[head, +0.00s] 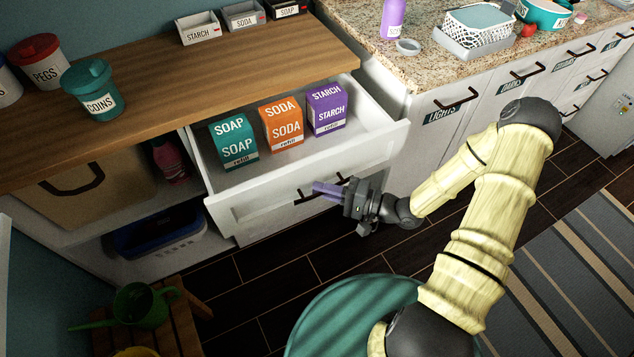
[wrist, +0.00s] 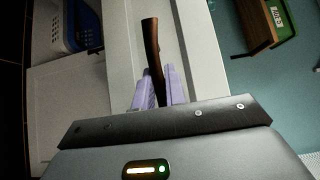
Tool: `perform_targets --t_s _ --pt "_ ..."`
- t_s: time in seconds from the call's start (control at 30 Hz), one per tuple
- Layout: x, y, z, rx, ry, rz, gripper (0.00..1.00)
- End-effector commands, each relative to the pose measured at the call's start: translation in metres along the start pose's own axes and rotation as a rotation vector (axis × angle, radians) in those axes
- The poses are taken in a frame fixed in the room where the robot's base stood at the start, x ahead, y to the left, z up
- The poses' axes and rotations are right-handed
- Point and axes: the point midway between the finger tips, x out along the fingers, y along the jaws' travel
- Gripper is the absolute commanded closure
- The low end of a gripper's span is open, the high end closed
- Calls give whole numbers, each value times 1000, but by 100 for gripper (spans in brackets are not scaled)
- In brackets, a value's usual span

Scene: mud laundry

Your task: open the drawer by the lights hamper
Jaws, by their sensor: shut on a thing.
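The white drawer (head: 262,212) left of the hamper labelled LIGHTS (head: 447,112) stands pulled out from under the wooden counter. Inside it are a teal SOAP box (head: 233,143), an orange SODA box (head: 281,122) and a purple STARCH box (head: 326,107), all upright. My gripper (head: 328,190) is at the drawer front, its purple fingers shut on the dark handle (wrist: 152,50). The wrist view shows the handle between both fingers (wrist: 158,88). In the head view the fingers hide part of the handle.
Open shelves left of the drawer hold a tan bag (head: 85,190) and a blue basket (head: 160,238). A wooden stool (head: 185,330) with a green watering can (head: 142,304) stands at lower left. A striped rug (head: 570,265) lies at right. Dark floor shows between.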

Motion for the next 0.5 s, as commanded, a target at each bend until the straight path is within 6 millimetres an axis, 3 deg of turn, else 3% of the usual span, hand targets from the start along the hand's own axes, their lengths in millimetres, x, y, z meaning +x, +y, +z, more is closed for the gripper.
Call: perform_targets --t_s 0.4,0.43,0.5 --pt "-2 1 1 0 -1 3 100" --pt "-2 1 1 0 -1 3 81" --pt "-2 1 1 0 -1 2 68"
